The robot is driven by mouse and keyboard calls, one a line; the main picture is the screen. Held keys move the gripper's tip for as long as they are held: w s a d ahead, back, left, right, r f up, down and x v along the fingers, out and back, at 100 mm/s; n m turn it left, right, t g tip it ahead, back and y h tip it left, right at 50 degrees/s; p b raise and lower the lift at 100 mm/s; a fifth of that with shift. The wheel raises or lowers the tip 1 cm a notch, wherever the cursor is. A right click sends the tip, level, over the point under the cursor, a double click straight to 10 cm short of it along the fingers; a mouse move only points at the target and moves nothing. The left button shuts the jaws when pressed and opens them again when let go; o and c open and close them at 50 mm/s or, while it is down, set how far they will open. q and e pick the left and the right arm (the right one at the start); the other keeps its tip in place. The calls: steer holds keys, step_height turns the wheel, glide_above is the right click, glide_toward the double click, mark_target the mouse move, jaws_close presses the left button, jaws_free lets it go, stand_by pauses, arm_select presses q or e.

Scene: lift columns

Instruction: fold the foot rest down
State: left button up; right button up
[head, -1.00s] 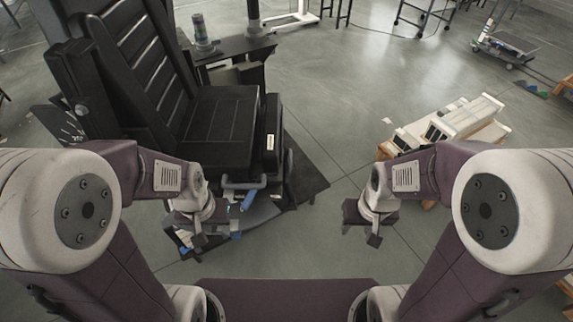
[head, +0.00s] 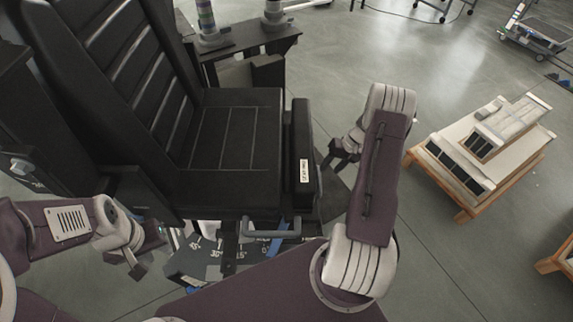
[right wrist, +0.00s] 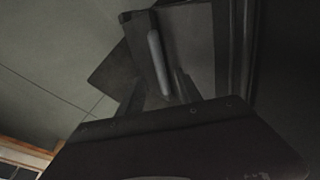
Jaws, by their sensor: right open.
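A black padded panel with a white label (head: 303,155), which looks like the foot rest, stands along the front edge of the black seat (head: 230,140) in the head view. My right gripper (head: 336,154) is open, just right of this panel; whether they touch I cannot tell. In the right wrist view a dark panel (right wrist: 205,45) and a pale grey bar (right wrist: 158,62) show ahead of the dark gripper body at the bottom. My left gripper (head: 142,262) is low beside the chair's near side, apart from the panel; its jaws are unclear.
A grey handle bar (head: 270,233) and a plate with angle marks (head: 205,262) are below the seat's near side. A wooden-framed platform with a pale model (head: 480,155) stands at the right.

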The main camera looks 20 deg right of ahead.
mark_target(320, 181)
steer(key=x, duration=0.7)
steer(key=shift+s+f+b, duration=0.1)
steer(key=shift+f+b, duration=0.15)
steer(key=shift+b, duration=0.15)
steer(key=shift+a+f, duration=0.15)
steer(key=shift+f, duration=0.35)
arm_select(q)
steer(key=shift+s+f, duration=0.25)
steer(key=shift+s, duration=0.25)
arm_select(e)
jaws_close()
